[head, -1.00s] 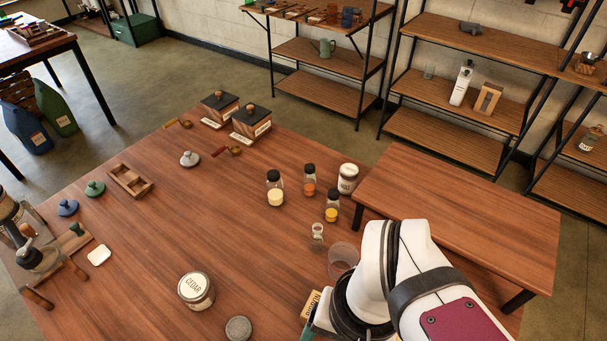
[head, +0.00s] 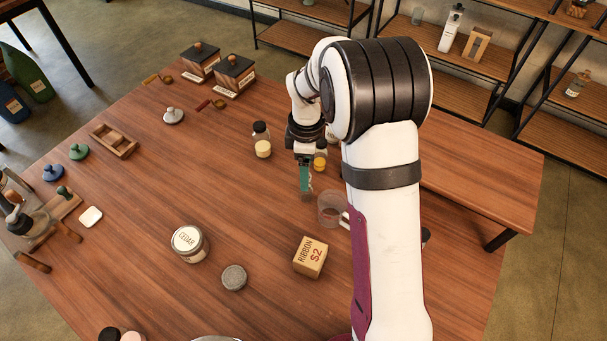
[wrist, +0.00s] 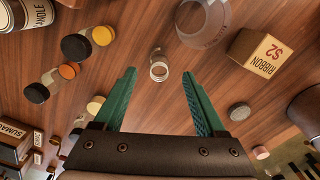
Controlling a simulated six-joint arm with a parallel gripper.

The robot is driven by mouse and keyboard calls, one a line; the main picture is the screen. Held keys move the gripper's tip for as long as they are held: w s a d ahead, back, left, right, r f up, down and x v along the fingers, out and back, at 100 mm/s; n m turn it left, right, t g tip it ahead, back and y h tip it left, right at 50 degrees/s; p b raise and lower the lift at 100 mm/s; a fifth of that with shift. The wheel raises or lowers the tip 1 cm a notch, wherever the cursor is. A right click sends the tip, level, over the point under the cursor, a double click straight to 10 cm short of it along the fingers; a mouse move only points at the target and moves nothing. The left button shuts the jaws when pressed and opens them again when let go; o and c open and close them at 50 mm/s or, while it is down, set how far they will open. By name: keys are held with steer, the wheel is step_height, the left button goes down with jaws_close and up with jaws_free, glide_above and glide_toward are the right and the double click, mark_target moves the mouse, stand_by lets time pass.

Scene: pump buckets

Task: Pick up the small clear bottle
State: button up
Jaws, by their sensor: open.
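The small clear bottle (wrist: 159,68) shows in the wrist view as a small glass vessel with an open round mouth. It stands on the wooden table (head: 150,200) and appears between my fingertips, seen from above. In the head view it is mostly hidden by my gripper (head: 305,180). My gripper (wrist: 159,74) has green fingers, spread wide and empty, with one to each side of the bottle in the wrist view. The fingers do not appear to touch it. How far they are above the table is hard to tell.
A clear beaker (head: 330,209) and the RIBBON box (head: 310,257) stand close to the bottle. The CEDAR jar (head: 189,244) and a grey round lid (head: 234,277) are to the left.

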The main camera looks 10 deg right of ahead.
step_height(320, 180, down, 8)
steer(key=shift+r, duration=0.2)
jaws_close()
